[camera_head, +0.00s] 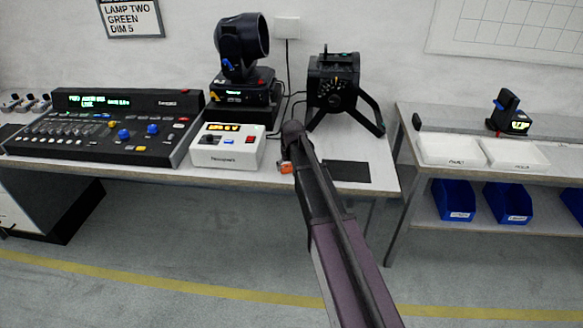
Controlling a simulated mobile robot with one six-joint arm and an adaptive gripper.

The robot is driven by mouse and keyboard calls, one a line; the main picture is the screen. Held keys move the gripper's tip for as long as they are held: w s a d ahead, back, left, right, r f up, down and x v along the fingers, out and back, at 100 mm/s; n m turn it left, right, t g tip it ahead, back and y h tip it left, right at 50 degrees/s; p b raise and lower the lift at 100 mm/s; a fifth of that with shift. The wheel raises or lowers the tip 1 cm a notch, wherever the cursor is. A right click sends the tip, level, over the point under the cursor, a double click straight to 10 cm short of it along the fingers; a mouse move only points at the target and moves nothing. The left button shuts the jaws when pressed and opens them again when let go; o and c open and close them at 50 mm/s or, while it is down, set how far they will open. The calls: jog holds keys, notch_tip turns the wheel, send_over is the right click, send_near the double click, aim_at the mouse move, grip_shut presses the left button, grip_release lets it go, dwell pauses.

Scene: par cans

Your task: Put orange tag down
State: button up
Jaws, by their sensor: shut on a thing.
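The orange tag (286,168) shows as a small orange piece just left of the end of my arm, over the front edge of the left table (245,181). My gripper (285,159) is at the arm's far end, mostly hidden behind my own wrist. It is shut on the orange tag. The fingertips are too small and covered to see clearly. I cannot tell how far the tag is above the tabletop. A flat black mat (347,171) lies on the table, right of my gripper and apart from it.
A white box (228,154) with buttons stands left of my gripper. A control console (105,145), a moving-head lamp (241,48) and a black par can (334,80) stand on the table. White trays (450,150) and blue bins (453,200) are at the right bench.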

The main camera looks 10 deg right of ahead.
aim_at(288, 167)
jog(key=shift+r+p, duration=1.25)
jog(key=shift+r, duration=0.1)
jog(key=shift+s+a+r+p, duration=0.1)
jog(key=shift+s+r+p, duration=0.4)
jog(key=shift+r+p, duration=0.1)
jog(key=s+a, duration=0.2)
jog(key=s, duration=0.5)
jog(key=s+a+r+p, duration=0.1)
jog(key=s+a, duration=0.1)
jog(key=s, duration=0.5)
jog(key=shift+s+a, duration=0.15)
jog(key=shift+a, duration=0.25)
notch_tip(288, 167, up, 7)
jog(key=p, duration=0.6)
jog(key=shift+f+p, duration=0.2)
jog(key=shift+p, duration=0.15)
